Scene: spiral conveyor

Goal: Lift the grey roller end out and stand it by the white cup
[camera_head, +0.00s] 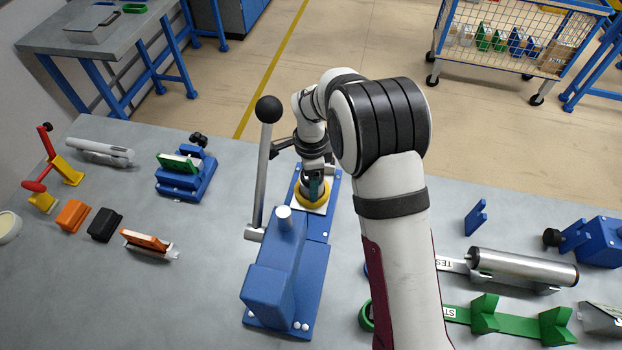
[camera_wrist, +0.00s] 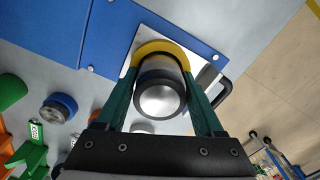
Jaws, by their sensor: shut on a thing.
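The grey roller end (camera_wrist: 160,98) has a shiny rounded face and a dark band. It lies between the two green fingers of my gripper (camera_wrist: 160,105), which is shut on it. A yellow ring (camera_wrist: 150,47) on the blue press surrounds its far end; I cannot tell how deep it sits. In the head view my gripper (camera_head: 314,186) points down at the yellow ring (camera_head: 312,204), and the roller end is mostly hidden by the fingers. A whitish round cup (camera_head: 9,226) stands at the left table edge, partly cut off.
The blue press (camera_head: 280,280) has an upright lever (camera_head: 262,165) with a black ball just left of my gripper. Orange and black blocks (camera_head: 105,224) and a red-yellow clamp (camera_head: 65,170) stand near the cup. A metal roller (camera_head: 525,268) lies at right.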

